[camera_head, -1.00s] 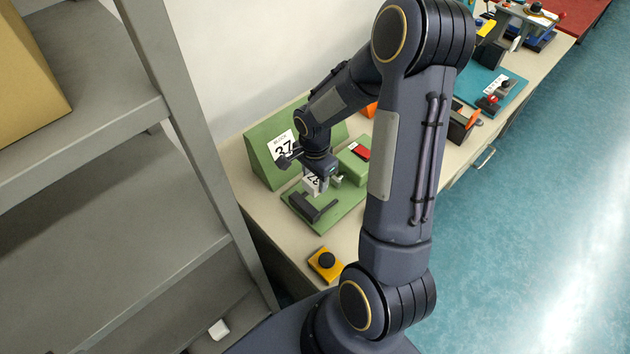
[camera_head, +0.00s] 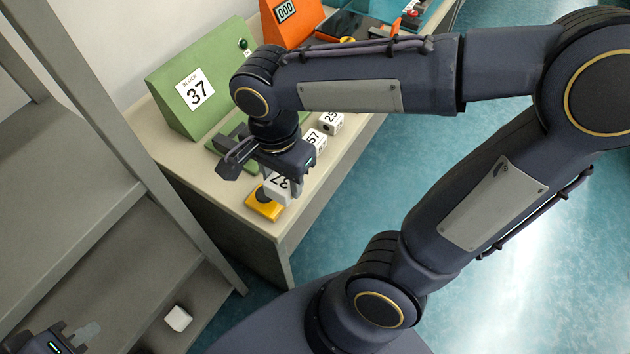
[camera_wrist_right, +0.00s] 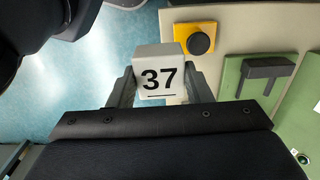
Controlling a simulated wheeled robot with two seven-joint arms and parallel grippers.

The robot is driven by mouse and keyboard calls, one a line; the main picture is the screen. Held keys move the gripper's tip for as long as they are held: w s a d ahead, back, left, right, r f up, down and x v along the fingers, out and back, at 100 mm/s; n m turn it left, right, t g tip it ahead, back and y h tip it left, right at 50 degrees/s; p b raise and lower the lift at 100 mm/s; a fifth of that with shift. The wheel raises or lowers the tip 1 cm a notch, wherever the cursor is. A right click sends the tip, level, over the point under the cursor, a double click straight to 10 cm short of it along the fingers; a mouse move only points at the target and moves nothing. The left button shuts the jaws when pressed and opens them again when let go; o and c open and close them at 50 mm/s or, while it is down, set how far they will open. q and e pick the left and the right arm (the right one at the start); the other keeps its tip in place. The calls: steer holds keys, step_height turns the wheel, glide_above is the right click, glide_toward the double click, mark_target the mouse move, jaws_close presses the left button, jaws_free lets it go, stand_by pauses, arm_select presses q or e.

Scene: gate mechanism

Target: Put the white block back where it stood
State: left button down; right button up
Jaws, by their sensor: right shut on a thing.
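My right gripper (camera_head: 287,180) is shut on a white block (camera_head: 278,188), holding it above the near end of the bench. In the right wrist view the block (camera_wrist_right: 160,76) sits between the two fingers with the number 37 facing the camera. In the head view its number is partly hidden by the gripper. The green stand (camera_head: 190,90) behind carries a sign with 37.
A yellow box with a black button (camera_head: 263,206) sits under the held block at the bench corner. White blocks marked 57 (camera_head: 315,141) and 25 (camera_head: 330,124) stand nearby. Another white block (camera_head: 178,318) lies on the low grey shelf. An orange unit (camera_head: 288,20) stands behind.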

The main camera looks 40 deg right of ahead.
steer(key=w+d+f, duration=0.2)
steer(key=w+f, duration=0.1)
steer(key=w+d+f, duration=0.6)
steer(key=w, duration=0.1)
steer(key=shift+w+d, duration=0.1)
steer(key=shift+w+d+f, duration=0.1)
steer(key=shift+w+f, duration=0.05)
steer(key=shift+f, duration=0.8)
steer(key=shift+w+d+f, duration=0.1)
steer(key=shift+f, duration=0.85)
steer(key=shift+f, duration=0.2)
steer(key=o, duration=1.3)
steer(key=shift+c, duration=0.2)
